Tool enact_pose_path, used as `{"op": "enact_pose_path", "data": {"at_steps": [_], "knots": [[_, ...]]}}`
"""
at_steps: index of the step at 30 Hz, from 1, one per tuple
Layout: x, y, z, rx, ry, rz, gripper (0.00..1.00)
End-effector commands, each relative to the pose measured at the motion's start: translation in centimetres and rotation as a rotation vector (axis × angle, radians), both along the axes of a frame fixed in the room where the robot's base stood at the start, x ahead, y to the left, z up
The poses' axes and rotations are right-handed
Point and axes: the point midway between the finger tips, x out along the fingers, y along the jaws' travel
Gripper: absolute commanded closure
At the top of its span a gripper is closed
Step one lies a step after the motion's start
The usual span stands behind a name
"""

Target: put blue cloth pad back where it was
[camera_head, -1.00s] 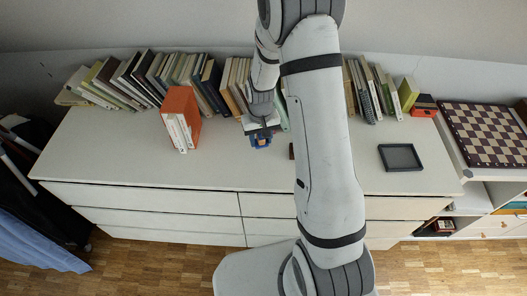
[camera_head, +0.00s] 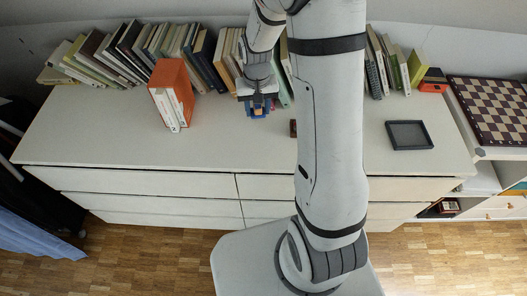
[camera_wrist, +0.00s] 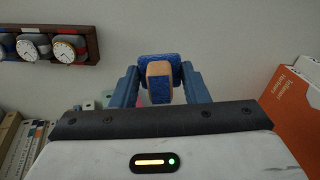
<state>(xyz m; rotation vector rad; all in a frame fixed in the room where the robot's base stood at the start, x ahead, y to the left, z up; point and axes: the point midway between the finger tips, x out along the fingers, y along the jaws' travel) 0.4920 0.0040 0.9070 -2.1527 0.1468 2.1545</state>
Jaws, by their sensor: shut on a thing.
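The blue cloth pad (camera_wrist: 160,62), with a tan block-like part on its near side, is between the fingers of my gripper (camera_wrist: 160,84) in the wrist view. My gripper is shut on it. In the head view my gripper (camera_head: 258,106) hangs over the back middle of the white dresser (camera_head: 110,135), in front of the row of books, and a bit of blue pad (camera_head: 258,112) shows below it. I cannot tell its exact height above the top.
An orange box with white books (camera_head: 171,95) stands left of my gripper. Several books (camera_head: 130,48) line the back. A small dark red block (camera_head: 293,128) and a dark tray (camera_head: 408,134) are to the right. A chessboard (camera_head: 490,108) lies far right. The dresser's front left is clear.

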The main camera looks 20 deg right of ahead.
Motion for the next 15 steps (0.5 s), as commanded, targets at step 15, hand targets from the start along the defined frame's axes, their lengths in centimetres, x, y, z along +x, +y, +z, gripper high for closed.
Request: {"op": "enact_pose_path", "data": {"at_steps": [15], "knots": [[-5.0,-0.1,0.0,-0.006,0.002,-0.177,0.84]]}}
